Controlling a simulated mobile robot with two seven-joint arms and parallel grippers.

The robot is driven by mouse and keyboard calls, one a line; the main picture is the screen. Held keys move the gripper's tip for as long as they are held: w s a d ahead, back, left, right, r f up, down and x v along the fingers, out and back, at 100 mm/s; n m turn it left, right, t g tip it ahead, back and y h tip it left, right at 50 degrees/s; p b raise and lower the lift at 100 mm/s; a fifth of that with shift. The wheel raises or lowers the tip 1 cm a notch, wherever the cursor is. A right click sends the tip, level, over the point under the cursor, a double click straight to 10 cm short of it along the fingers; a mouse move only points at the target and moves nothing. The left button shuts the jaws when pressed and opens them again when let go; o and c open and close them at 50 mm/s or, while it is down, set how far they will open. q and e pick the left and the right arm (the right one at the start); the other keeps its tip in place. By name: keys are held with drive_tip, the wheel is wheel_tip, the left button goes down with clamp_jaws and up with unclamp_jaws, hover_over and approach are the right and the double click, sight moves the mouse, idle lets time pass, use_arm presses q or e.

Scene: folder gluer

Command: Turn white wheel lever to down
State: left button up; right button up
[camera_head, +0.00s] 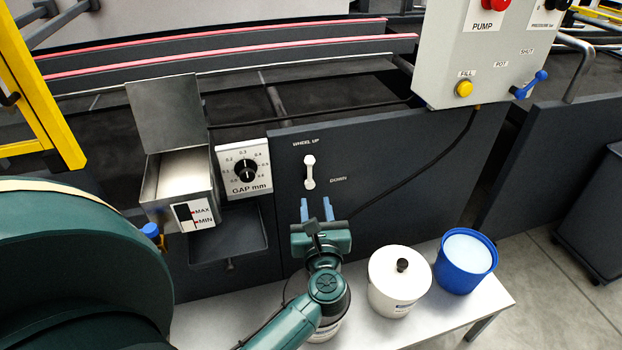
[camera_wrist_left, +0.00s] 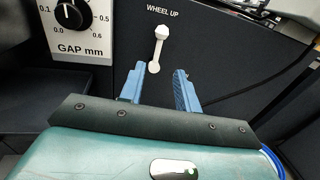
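The white wheel lever (camera_head: 309,172) is on the dark machine panel, pointing up toward the label "WHEEL UP" (camera_head: 306,142). The label "DOWN" (camera_head: 338,180) is to its lower right. The lever also shows in the left wrist view (camera_wrist_left: 158,48), upright, its wider end at the top. My left gripper (camera_head: 316,208) is just below the lever, its two blue fingers apart and pointing up at the panel. In the left wrist view the gripper (camera_wrist_left: 158,85) is open and empty, with the lever's lower end above and between the fingertips. My right gripper is not in view.
The gap dial (camera_head: 245,170) and an open metal glue box (camera_head: 178,185) are left of the lever. A white lidded pot (camera_head: 398,282) and a blue bucket (camera_head: 465,262) stand on the bench (camera_head: 490,302) below. A black cable (camera_head: 425,160) crosses the panel at right.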

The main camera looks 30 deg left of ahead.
sight(310, 168)
use_arm(q)
drive_tip(key=x, duration=1.2)
drive_tip(key=shift+a+r, duration=0.1)
drive_tip(key=shift+a, duration=0.15)
drive_tip(key=shift+c, duration=0.3)
clamp_jaws()
